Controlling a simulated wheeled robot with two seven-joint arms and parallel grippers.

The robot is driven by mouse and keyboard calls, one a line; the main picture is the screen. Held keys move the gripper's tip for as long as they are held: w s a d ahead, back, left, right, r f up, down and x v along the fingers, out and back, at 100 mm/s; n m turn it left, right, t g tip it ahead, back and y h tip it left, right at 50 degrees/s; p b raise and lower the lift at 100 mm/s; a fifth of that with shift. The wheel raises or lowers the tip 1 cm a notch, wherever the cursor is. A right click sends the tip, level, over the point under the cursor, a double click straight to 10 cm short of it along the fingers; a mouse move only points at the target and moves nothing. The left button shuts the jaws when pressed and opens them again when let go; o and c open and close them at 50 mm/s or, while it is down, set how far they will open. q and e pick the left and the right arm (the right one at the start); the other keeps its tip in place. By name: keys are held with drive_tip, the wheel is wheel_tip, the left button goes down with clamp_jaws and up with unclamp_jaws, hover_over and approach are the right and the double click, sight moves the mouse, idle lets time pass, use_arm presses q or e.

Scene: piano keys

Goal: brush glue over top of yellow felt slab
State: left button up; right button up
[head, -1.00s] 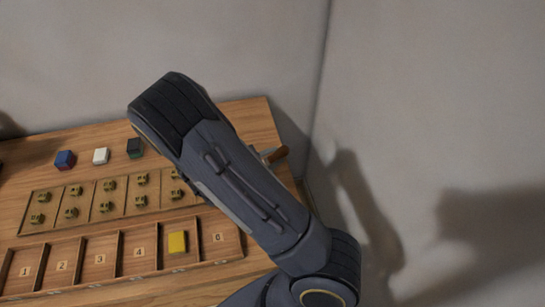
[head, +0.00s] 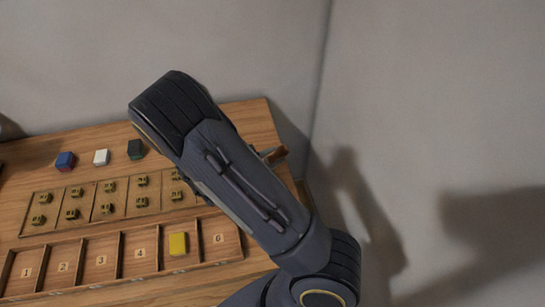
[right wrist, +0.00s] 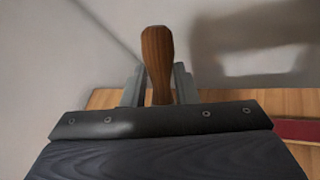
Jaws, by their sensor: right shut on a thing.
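The yellow felt slab (head: 178,244) lies in the numbered wooden tray (head: 82,291), in the compartment between those marked 4 and 6. My right gripper (right wrist: 158,85) is shut on a brush with a brown wooden handle (right wrist: 157,55). In the right wrist view the handle stands up between the two grey fingers; the brush's other end is hidden. In the head view my right forearm covers the gripper, and a bit of the brush handle (head: 276,154) shows past it, right of the slab and farther back. My left gripper is not in view.
A shallow tray (head: 105,208) holds several small brass-coloured pieces. A red object (right wrist: 298,130) lies at the right wrist view's right edge. Grey walls stand behind and right.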

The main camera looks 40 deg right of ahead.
wheel_tip(320, 180, up, 6)
drive_tip(key=p, duration=0.4)
idle(0.4)
